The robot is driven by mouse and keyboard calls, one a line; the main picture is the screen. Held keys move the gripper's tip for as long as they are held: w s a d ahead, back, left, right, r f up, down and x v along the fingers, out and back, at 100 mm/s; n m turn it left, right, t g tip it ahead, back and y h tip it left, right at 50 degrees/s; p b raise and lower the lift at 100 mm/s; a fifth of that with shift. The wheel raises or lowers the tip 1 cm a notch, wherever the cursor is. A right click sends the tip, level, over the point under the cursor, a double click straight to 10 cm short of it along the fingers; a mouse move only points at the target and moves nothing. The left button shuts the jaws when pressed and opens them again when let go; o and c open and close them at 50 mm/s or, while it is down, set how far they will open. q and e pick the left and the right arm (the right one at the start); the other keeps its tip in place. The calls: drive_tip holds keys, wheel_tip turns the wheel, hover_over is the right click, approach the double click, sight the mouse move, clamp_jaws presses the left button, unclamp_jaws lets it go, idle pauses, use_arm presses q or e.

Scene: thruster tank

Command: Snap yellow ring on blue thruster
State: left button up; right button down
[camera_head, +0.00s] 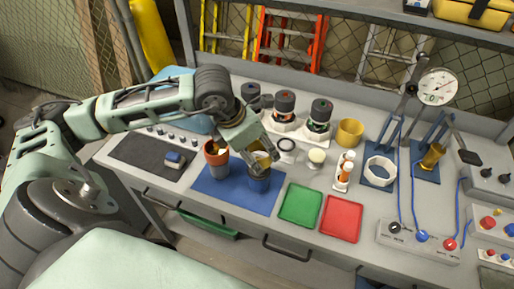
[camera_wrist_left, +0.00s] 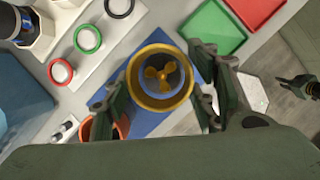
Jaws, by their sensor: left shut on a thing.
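The blue thruster (camera_head: 259,184) stands upright on the blue mat (camera_head: 205,187). Its blue hub with a yellow propeller (camera_wrist_left: 161,73) shows in the left wrist view, inside the yellow ring (camera_wrist_left: 139,97). My left gripper (camera_head: 264,158) points down over the thruster, and its fingers (camera_wrist_left: 158,98) are shut on the ring. The ring looks centred around the thruster top; I cannot tell whether it is seated. A dark gripper, apparently my right one (camera_wrist_left: 300,86), shows small at the right edge of the wrist view. Its opening is unclear.
Green (camera_head: 300,205) and red (camera_head: 341,218) trays lie to the right. Dark-capped canisters (camera_head: 284,103) stand at the back.

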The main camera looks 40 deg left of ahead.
idle(0.7)
use_arm(q)
drive_tip(key=shift+b, duration=0.4)
drive_tip(key=shift+f, duration=0.1)
drive_tip(key=shift+f+b, duration=0.25)
drive_tip(key=shift+b, duration=0.25)
drive_tip(key=shift+f+b, duration=0.5)
drive_tip(key=shift+b, duration=0.15)
idle(0.3)
drive_tip(key=shift+f+b, duration=0.25)
drive_tip(key=shift+b, duration=0.1)
drive_tip(key=shift+f+b, duration=1.1)
drive_tip(key=shift+b, duration=0.3)
idle(0.5)
